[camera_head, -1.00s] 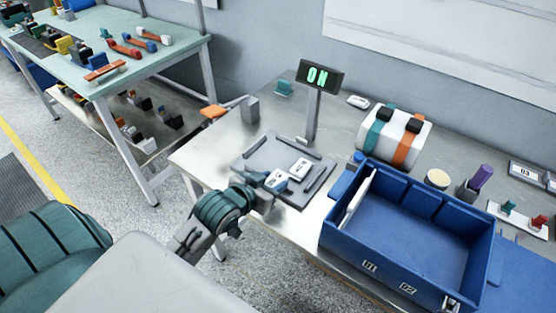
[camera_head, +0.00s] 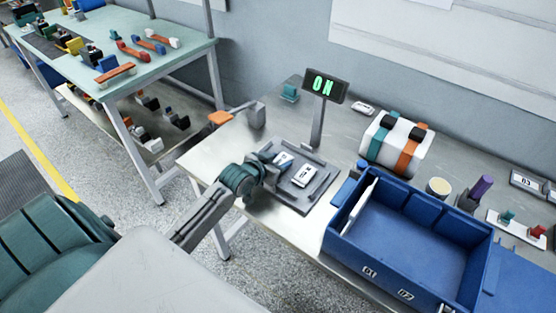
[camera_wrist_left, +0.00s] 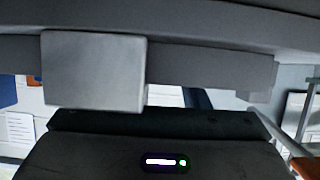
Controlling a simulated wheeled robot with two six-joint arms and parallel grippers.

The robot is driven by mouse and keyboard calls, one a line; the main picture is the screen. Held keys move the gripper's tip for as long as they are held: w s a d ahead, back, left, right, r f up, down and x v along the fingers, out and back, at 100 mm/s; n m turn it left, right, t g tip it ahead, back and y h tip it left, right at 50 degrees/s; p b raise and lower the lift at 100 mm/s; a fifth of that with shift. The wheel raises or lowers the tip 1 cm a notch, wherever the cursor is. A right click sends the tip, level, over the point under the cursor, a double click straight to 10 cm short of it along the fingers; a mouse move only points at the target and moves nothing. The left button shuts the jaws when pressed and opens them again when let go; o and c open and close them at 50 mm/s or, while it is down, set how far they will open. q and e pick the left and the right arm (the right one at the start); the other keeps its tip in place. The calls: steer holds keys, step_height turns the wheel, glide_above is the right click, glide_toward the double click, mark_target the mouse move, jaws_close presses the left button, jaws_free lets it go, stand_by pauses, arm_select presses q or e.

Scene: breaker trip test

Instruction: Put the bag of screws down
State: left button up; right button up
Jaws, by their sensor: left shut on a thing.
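My left gripper (camera_head: 270,161) is over the left back part of a grey tray-like fixture (camera_head: 322,193) on the metal bench. It is shut on a small white thing (camera_head: 284,159) with a dark mark, largely covered by the jaws. I cannot tell whether this is the bag of screws; no clear bag shows. A similar white block (camera_head: 304,175) with a dark mark lies on the fixture, just right of the gripper. In the left wrist view a pale grey block (camera_wrist_left: 95,72) and a dark panel with a small light (camera_wrist_left: 165,162) fill the middle. My right gripper is not in view.
An ON sign (camera_head: 323,86) stands on a post behind the fixture. A blue bin (camera_head: 440,208) is on the right, with a striped white case (camera_head: 396,142) behind it. A grey block (camera_head: 256,115) stands at the back left. Bare bench lies left of the fixture.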

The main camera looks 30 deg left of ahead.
arm_select(q)
steer(key=shift+f, duration=0.1)
steer(key=o, duration=1)
